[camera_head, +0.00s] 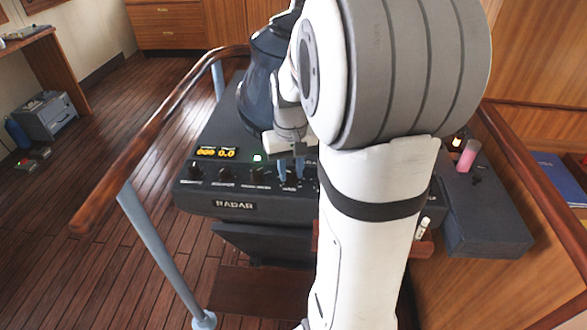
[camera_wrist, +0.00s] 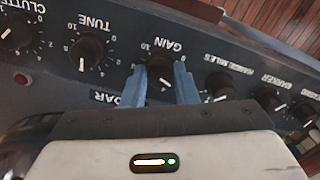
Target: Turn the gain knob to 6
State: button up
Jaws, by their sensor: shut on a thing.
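The gain knob (camera_wrist: 159,72) is a dark round knob on the radar panel. In the wrist view, my gripper's two blue fingers (camera_wrist: 161,82) stand on either side of it and are shut on it. A short white pointer mark shows on the knob's lower part in that view. The 0 and 10 of its scale show above it, but the fingers hide most other numbers, so I cannot read the setting. In the head view, my gripper (camera_head: 291,170) reaches down to the front of the radar console (camera_head: 226,135); the gain knob is mostly hidden there.
The tune knob (camera_wrist: 88,50) and clutter knob (camera_wrist: 18,35) sit left of the gain knob in the wrist view. The range miles knob (camera_wrist: 220,85) and marker knob (camera_wrist: 268,99) sit right. A wooden handrail (camera_head: 150,125) curves around the console's left side.

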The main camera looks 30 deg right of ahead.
jog(key=m, duration=0.4)
jog(key=shift+m, duration=0.3)
jog(key=m, duration=0.4)
jog(key=shift+m, duration=0.3)
jog(key=m, duration=0.4)
jog(key=shift+m+b, duration=0.3)
jog(key=m, duration=0.4)
jog(key=shift+m, duration=0.4)
jog(key=o, duration=0.8)
jog(key=shift+d, duration=0.15)
jog(key=shift+o, duration=0.9)
